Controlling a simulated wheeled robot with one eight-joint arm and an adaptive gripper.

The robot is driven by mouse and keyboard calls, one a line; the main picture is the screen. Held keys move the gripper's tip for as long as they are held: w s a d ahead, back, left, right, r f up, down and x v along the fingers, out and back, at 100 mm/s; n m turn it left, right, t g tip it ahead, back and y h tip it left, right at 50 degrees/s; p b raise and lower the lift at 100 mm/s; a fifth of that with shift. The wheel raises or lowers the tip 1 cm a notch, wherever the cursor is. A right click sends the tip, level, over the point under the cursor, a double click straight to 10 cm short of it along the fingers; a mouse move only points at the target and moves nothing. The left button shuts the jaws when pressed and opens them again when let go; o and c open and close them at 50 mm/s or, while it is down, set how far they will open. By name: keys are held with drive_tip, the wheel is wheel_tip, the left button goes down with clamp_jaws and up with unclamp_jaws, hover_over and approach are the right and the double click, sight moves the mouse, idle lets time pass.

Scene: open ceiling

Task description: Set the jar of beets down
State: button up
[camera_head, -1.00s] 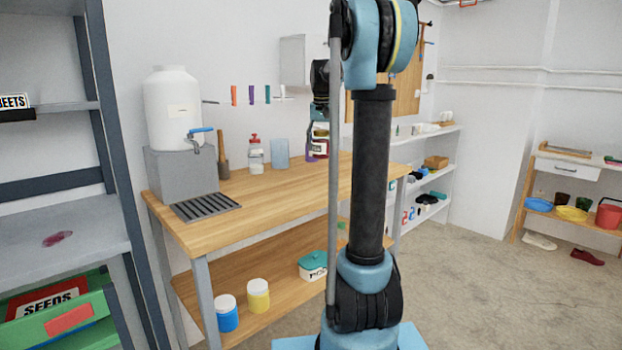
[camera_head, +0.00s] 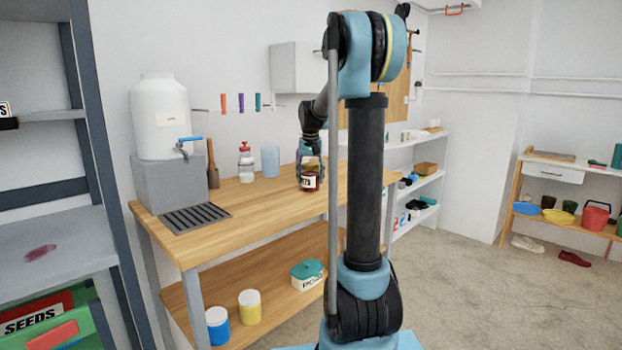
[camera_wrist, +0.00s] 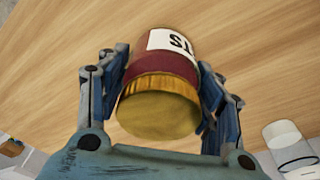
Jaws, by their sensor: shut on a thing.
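The jar of beets (camera_head: 310,183) has dark red contents, a white label and a gold lid. My gripper (camera_head: 310,160) is shut around it from above, over the wooden workbench (camera_head: 255,200). In the wrist view the jar (camera_wrist: 165,75) lies between my two blue fingers (camera_wrist: 167,80), its gold lid toward the camera and part of its label showing. Wood fills the view behind it. The jar looks upright and at or just above the bench top; I cannot tell whether its base touches. My arm's column hides part of the bench to its right.
A red-topped bottle (camera_head: 246,165) and a blue cup (camera_head: 270,161) stand left of the jar. Farther left are a drip grate (camera_head: 196,217) and a white water dispenser (camera_head: 160,115). The bench top in front of the bottle and cup is clear.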

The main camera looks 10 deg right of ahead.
drive_tip(key=o, duration=1.5)
